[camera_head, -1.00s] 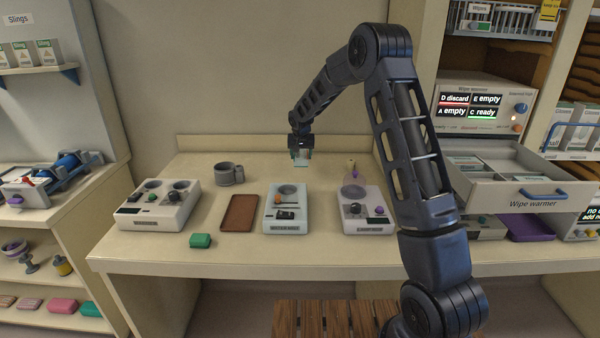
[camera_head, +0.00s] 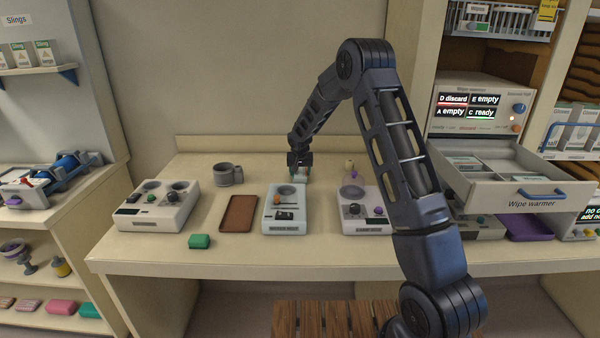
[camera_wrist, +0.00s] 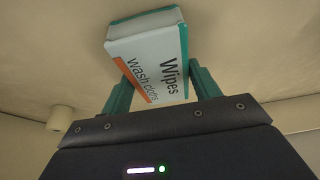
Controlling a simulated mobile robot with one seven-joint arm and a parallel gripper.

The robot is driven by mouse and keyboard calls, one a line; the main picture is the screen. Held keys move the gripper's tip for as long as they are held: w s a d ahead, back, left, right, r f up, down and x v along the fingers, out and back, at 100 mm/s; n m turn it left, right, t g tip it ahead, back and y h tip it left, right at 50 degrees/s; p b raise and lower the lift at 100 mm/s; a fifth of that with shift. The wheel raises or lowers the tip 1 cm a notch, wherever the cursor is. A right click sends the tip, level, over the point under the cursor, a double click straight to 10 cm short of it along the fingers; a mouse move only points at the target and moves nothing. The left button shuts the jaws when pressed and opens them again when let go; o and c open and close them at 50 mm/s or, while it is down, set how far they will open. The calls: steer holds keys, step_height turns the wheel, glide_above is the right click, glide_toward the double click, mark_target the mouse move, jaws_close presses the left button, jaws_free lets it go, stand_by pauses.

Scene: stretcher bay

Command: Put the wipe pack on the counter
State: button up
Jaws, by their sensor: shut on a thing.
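The wipe pack (camera_wrist: 150,55) is a white box with teal and orange edges, lettered "Wipes" and "wash cloths", in the wrist view. My gripper (camera_wrist: 160,85) is shut on it, with a teal finger on each side. In the head view my gripper (camera_head: 300,172) is low at the back of the counter (camera_head: 220,257), behind the pale blue device. The pack (camera_head: 301,178) shows there only as a small pale patch under the gripper. I cannot tell whether it touches the counter top.
A brown tray (camera_head: 239,213), grey cup (camera_head: 224,174) and green block (camera_head: 200,241) are to the left. The wipe warmer drawer (camera_head: 510,190) stands open at right.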

steer(key=shift+f, duration=0.1)
steer(key=o, duration=1)
